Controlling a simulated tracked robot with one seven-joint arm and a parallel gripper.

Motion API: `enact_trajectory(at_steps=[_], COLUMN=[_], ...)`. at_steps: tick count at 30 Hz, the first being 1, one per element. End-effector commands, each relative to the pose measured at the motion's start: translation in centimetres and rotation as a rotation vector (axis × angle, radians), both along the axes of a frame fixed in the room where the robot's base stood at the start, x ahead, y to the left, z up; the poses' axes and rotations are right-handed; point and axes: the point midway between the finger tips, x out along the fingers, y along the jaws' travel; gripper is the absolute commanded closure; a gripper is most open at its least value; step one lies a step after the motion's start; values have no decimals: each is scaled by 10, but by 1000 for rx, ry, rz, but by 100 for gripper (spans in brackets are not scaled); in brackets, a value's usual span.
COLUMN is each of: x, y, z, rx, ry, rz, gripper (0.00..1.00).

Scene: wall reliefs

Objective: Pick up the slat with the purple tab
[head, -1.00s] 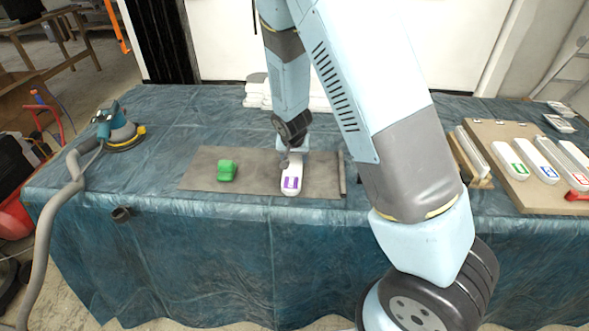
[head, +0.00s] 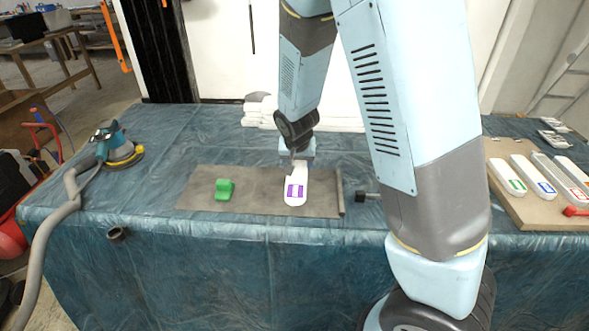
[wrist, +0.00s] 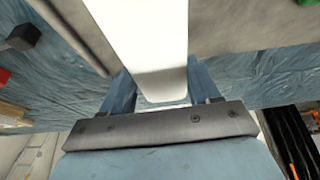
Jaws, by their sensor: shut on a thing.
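The white slat with the purple tab (head: 296,190) is over the grey mat (head: 258,205) in the head view, its tab end toward the front. My gripper (head: 297,160) is at the slat's far end and is shut on it. In the wrist view the white slat (wrist: 150,45) runs up from between the fingers of my gripper (wrist: 165,95), and the tab is out of frame. I cannot tell whether the slat is clear of the mat.
A green block (head: 224,190) sits on the mat to the left. A tan board (head: 540,195) with several white slats is at the right. A sander (head: 116,148) with a hose stands at the left. White folded cloths (head: 265,115) lie behind my gripper.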

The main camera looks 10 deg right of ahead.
Motion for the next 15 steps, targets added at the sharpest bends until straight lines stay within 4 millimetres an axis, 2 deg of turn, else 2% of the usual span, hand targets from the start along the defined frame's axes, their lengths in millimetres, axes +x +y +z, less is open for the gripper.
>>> enact_trajectory(at_steps=[2,6,15], x=[-10,-33,-64], y=[-2,-9,-20], z=[14,22,37], rx=[4,2,2], ry=[-3,1,-1], rz=[3,4,3], gripper=[74,74,74])
